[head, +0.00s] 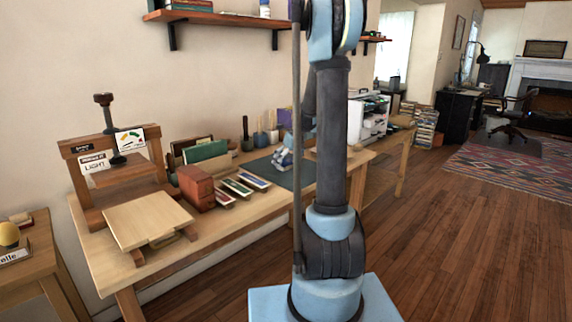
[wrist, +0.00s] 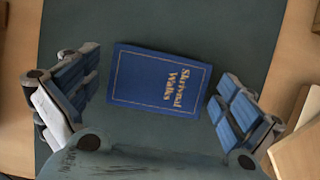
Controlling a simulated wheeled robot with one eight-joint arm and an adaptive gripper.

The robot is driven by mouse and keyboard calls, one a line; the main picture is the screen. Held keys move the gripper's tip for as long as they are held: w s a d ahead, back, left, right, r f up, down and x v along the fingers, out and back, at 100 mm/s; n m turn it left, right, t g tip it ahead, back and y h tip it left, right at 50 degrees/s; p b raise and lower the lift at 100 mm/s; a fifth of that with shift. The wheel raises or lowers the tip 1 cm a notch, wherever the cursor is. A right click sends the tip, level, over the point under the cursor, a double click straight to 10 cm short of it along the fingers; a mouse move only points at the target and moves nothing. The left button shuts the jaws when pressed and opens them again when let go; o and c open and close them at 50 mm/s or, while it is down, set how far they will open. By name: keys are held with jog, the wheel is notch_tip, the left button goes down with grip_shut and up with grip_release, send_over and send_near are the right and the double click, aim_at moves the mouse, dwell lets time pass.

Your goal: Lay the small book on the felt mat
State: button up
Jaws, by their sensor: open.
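The small book (wrist: 160,80) is blue with gold lettering, and lies flat, front cover up, in the wrist view. A dark grey-green mat (wrist: 215,25) is beneath it; it also shows in the head view (head: 261,166). The book is well inside the mat's visible edges. My gripper (wrist: 158,92) is open, with one finger at each side of the book and a small gap on both sides. In the head view my gripper (head: 283,158) is low over the mat, partly hidden by my arm, and I cannot make out the book there.
A wooden press (head: 115,160) is at the bench's left end. Cups (head: 260,138) line the back. In the wrist view, a pale wooden block (wrist: 298,145) is at lower right.

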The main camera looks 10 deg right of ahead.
jog(key=v, duration=1.2)
jog(key=s+a+n, duration=0.2)
jog(key=s+n, duration=0.5)
jog(key=s, duration=0.5)
jog(key=s+f+n+h, duration=0.1)
jog(key=s+f+n, duration=0.3)
jog(key=s+n, duration=0.3)
jog(key=s+f+n+g, duration=0.1)
jog(key=s+f+n, duration=0.4)
jog(key=s, duration=0.7)
jog(key=s+f+n+h, duration=0.1)
jog(key=s+f+n, duration=0.3)
jog(key=s+n, duration=0.6)
jog(key=shift+a+f+h, duration=0.3)
jog(key=shift+a+f, duration=0.05)
jog(key=shift+f, duration=0.05)
